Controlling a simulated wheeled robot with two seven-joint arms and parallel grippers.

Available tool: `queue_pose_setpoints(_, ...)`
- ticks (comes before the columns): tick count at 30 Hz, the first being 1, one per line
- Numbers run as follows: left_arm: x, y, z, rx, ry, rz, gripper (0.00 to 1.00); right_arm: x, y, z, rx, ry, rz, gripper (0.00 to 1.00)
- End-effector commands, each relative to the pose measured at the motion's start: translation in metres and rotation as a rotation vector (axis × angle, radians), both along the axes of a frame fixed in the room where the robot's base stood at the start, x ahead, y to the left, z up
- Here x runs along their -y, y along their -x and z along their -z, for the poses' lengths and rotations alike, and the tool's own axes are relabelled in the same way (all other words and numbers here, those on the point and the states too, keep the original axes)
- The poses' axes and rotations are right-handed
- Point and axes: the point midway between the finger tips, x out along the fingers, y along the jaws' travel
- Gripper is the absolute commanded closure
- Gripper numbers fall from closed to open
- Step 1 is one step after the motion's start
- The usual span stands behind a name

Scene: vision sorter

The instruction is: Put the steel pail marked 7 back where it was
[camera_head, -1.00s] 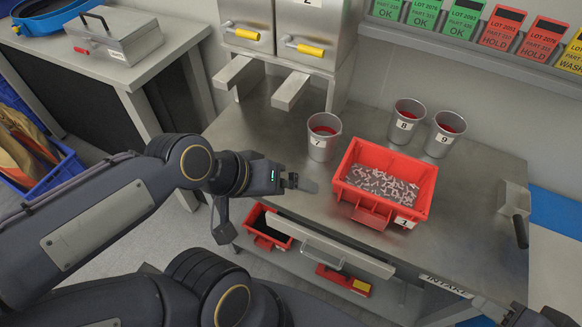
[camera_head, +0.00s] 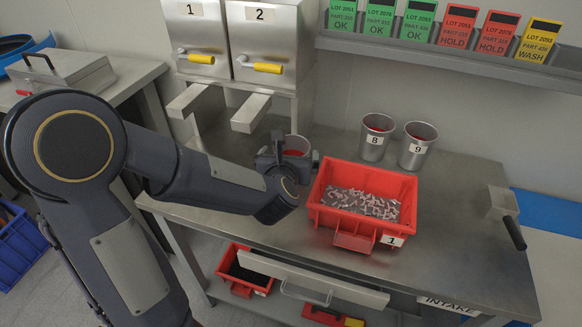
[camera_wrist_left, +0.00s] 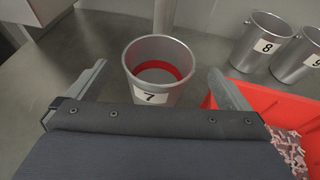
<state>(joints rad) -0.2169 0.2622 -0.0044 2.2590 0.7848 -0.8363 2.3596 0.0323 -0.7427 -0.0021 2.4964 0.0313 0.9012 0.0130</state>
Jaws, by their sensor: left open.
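The steel pail marked 7 (camera_wrist_left: 159,72) stands upright on the steel table, with a red band inside. In the head view its rim (camera_head: 298,145) shows behind my left gripper (camera_head: 287,155), which hides most of it. In the left wrist view the open fingers of my left gripper (camera_wrist_left: 158,88) are on either side of the pail, apart from it, with the pail just ahead between them. My right gripper is not in view.
Pails 8 (camera_head: 375,138) and 9 (camera_head: 416,146) stand behind the red bin marked 1 (camera_head: 362,180), which holds small parts and sits close right of my gripper. Two chutes (camera_head: 250,112) jut out at the back left. A steel scoop-like tool (camera_head: 504,212) lies at the right.

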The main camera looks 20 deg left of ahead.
Motion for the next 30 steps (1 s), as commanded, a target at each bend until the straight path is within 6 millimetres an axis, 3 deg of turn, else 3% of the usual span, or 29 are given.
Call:
queue_pose_setpoints(12, -0.015, -0.049, 0.022, -0.004, -0.003, 0.003, 0.0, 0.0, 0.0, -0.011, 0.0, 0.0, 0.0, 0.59)
queue_pose_setpoints(22, -0.017, -0.056, 0.025, -0.002, -0.003, 0.003, 0.0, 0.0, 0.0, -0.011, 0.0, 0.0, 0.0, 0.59)
queue_pose_setpoints(30, -0.017, -0.056, 0.025, -0.002, -0.002, 0.004, 0.35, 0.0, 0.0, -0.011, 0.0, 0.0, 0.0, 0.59)
